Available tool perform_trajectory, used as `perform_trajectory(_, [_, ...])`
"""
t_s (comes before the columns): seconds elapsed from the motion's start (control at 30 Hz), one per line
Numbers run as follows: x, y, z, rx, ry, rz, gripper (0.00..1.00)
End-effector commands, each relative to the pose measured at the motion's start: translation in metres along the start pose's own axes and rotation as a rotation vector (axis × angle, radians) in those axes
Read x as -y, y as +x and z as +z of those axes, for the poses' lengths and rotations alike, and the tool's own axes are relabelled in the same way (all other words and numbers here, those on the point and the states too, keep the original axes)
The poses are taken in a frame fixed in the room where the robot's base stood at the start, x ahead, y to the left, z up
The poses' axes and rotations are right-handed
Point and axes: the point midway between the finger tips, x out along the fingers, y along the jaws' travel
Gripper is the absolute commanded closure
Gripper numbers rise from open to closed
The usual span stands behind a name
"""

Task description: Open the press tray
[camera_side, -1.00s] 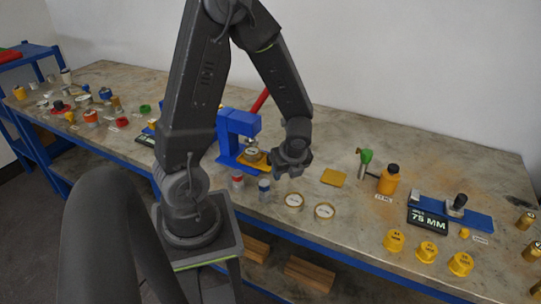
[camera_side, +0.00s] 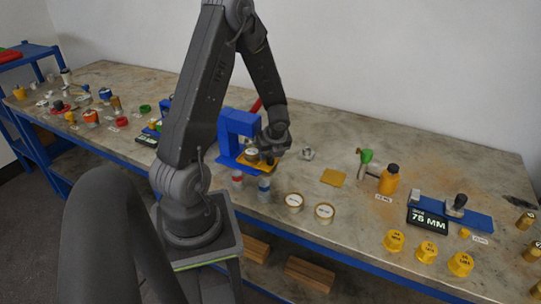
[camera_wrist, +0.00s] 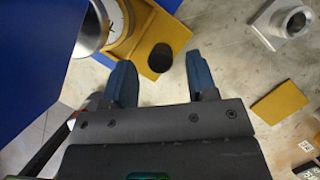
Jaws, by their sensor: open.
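The blue press (camera_side: 234,128) stands on the bench with a red lever behind it; its blue body (camera_wrist: 35,45) fills the left of the wrist view. Its yellow press tray (camera_side: 236,161) shows under the press head, with a round pale-topped part on it. In the wrist view the tray (camera_wrist: 172,32) has a dark round knob or hole (camera_wrist: 160,58) at its near end; I cannot tell which. My gripper (camera_side: 268,150) is at the tray's right end in the side view. In the wrist view my gripper (camera_wrist: 162,80) is open, its fingertips just short of and astride that dark feature, with nothing between them.
A grey flanged piece (camera_side: 307,154) and a flat yellow plate (camera_side: 333,177) lie to the right. Two round dial-like items (camera_side: 295,202) and small red and blue-capped bottles (camera_side: 264,188) stand in front. An orange bottle (camera_side: 389,180) stands further right. Bare bench lies between them.

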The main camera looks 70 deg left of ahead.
Motion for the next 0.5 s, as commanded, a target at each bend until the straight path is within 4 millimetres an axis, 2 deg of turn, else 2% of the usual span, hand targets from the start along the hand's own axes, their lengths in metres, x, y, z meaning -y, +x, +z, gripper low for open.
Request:
perform_trajectory(0.2, [0.0,0.015,0.0,0.0,-0.001,0.0,0.47])
perform_trajectory(0.5, [0.0,0.017,0.0,0.0,-0.002,-0.001,0.48])
